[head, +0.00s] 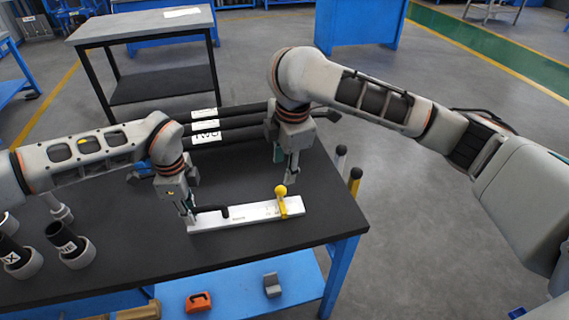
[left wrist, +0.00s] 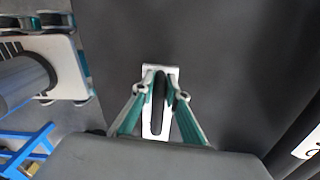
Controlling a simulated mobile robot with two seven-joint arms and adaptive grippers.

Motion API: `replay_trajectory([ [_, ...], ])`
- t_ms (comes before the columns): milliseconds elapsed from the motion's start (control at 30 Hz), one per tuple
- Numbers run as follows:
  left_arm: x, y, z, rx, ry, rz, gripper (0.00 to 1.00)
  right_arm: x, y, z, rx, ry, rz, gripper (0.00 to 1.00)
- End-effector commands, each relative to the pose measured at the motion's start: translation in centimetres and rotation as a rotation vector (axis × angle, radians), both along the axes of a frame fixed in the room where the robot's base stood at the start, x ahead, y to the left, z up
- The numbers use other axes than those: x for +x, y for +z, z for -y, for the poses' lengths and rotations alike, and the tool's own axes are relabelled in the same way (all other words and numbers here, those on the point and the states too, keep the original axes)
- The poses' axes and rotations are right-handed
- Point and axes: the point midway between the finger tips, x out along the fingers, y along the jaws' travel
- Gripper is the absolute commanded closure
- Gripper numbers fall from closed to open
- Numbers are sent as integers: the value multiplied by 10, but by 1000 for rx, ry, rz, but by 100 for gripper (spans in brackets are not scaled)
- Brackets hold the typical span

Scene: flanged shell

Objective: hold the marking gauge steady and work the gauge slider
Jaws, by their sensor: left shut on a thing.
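The marking gauge is a long white bar (head: 250,213) lying on the dark table top, with a black handle (head: 213,209) toward its left end. The gauge slider (head: 282,206) is yellow with a round knob and sits near the bar's right end. My left gripper (head: 189,213) is shut on the black handle. In the left wrist view its two fingers (left wrist: 161,93) stand on either side of the handle (left wrist: 159,88), over the white bar (left wrist: 157,128). My right gripper (head: 289,177) points down just above the yellow knob, apparently apart from it. Its finger opening is unclear.
Several dark labelled tubes (head: 235,123) lie along the table's back, behind the grippers. Dark cylinders in pale collars (head: 68,245) stand at the left. The table top (head: 265,251) in front of the gauge is clear.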

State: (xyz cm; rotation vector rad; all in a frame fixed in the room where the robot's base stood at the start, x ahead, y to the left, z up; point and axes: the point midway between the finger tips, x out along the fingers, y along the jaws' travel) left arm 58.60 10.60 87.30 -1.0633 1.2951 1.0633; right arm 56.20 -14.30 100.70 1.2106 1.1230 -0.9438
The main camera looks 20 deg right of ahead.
Motion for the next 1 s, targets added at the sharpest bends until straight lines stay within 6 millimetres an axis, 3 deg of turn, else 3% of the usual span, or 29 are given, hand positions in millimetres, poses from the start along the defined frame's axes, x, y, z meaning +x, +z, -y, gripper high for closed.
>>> replay_trajectory([
  [267,-1,-2,-1,3,0,-3,100,0,0,0,0,0,0,62],
  [300,-1,-2,-1,3,0,-3,84,0,0,0,0,0,0,62],
  [367,-1,-2,-1,3,0,-3,68,0,0,0,0,0,0,62],
  [400,-1,-2,-1,3,0,-3,67,0,0,0,0,0,0,62],
  [767,0,2,0,0,0,0,67,0,0,0,0,1,0,62],
  [1000,1,37,0,-1,-1,4,67,0,0,0,0,1,0,62],
])
